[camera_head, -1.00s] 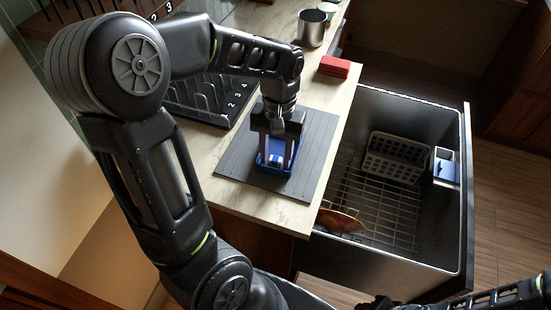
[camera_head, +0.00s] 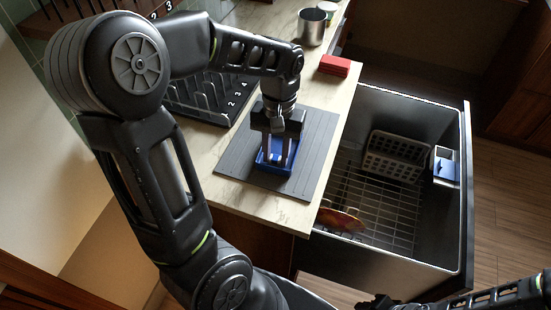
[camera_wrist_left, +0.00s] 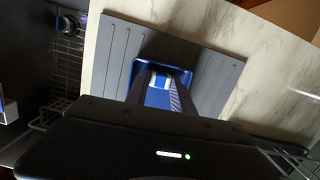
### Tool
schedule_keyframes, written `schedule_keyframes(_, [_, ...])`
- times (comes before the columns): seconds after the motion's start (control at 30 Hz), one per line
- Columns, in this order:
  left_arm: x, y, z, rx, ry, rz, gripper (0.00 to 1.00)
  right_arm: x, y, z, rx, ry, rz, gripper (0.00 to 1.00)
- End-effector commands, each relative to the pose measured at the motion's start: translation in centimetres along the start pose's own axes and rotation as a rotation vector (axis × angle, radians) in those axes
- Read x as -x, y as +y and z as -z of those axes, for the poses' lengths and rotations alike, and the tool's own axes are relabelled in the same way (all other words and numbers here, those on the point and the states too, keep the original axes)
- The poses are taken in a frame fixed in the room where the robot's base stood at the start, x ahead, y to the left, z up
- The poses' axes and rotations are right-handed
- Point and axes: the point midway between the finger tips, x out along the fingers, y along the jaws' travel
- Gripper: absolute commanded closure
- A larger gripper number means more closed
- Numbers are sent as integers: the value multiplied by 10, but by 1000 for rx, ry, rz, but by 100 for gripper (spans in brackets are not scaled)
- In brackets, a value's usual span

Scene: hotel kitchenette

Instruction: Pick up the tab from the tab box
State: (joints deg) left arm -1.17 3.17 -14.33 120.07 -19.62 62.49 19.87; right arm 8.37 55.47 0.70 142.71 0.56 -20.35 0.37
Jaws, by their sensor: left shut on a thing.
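The blue tab box (camera_head: 265,169) sits on the dark grey ribbed mat (camera_head: 310,150) on the counter. It also shows in the left wrist view (camera_wrist_left: 185,75). My left gripper (camera_head: 276,162) points down into the box from above. Its fingers are shut on a small blue and white tab (camera_wrist_left: 158,90), which shows between them in the left wrist view. The fingers hide much of the tab, and I cannot tell whether it is clear of the box floor. Part of my right arm shows at the lower right; its dark gripper (camera_head: 378,303) is cut off by the bottom edge.
A black slotted rack (camera_head: 205,100) stands behind the mat. Red blocks (camera_head: 334,66) and a metal cup (camera_head: 311,28) stand farther back. An open dishwasher drawer (camera_head: 405,200) lies right of the counter, holding a grey basket (camera_head: 395,157) and an orange plate (camera_head: 338,221).

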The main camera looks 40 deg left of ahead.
Motion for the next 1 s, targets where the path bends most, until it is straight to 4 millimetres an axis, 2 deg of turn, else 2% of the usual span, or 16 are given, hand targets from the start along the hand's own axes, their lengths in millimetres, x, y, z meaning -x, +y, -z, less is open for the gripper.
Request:
schedule_keyframes(0.33, [1,0,0,0,0,0,100,0,0,0,0,0,0,64])
schedule_keyframes(0.47, [8,0,0,0,2,-1,100,-1,0,0,0,0,0,64])
schedule_keyframes(0.57, [20,0,-2,0,4,-1,100,-3,1,0,1,1,1,64])
schedule_keyframes(0.9, [85,0,-12,0,3,-1,100,-6,1,1,2,2,3,64])
schedule_keyframes(1.0, [95,0,-14,1,1,0,100,-4,1,1,2,2,2,64])
